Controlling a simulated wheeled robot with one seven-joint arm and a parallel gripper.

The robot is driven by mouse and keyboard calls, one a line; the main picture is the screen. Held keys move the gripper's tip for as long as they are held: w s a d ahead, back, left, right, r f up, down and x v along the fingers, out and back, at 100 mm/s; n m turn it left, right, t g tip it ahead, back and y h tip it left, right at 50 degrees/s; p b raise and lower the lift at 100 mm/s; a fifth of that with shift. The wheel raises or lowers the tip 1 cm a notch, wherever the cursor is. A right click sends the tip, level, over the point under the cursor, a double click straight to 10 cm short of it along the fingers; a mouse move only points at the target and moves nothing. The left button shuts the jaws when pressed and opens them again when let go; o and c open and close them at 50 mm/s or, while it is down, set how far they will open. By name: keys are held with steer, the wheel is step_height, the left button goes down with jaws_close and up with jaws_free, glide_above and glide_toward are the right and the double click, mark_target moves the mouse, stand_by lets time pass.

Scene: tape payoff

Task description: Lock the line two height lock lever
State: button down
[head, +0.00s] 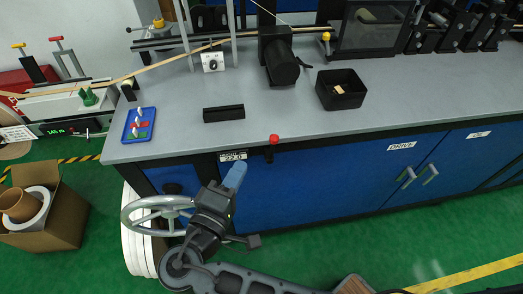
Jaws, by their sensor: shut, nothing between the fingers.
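A small lever with a red knob (274,139) stands at the front edge of the workbench, on a black mount; it looks like the height lock lever, but no readable label confirms line two. A small white plate with black digits (233,156) is on the bench front just left of it. My gripper (236,173) is in front of the blue cabinet, below the plate and lower left of the red knob. Its blue-grey fingers are shut and empty, pointing up, and appear apart from the lever. Whether the lever is locked cannot be told.
A grey handwheel (150,212) is close left of my gripper. The grey benchtop (180,92) holds a blue tray (139,125), a black block (223,113) and a black bin (341,89). A cardboard box (55,235) stands on the floor at left.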

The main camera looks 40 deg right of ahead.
mark_target(272, 150)
steer(key=d+p, duration=0.2)
steer(key=d, duration=0.5)
steer(key=shift+w+d+f, duration=0.15)
steer(key=shift+w+f, duration=0.05)
steer(key=shift+w, duration=0.25)
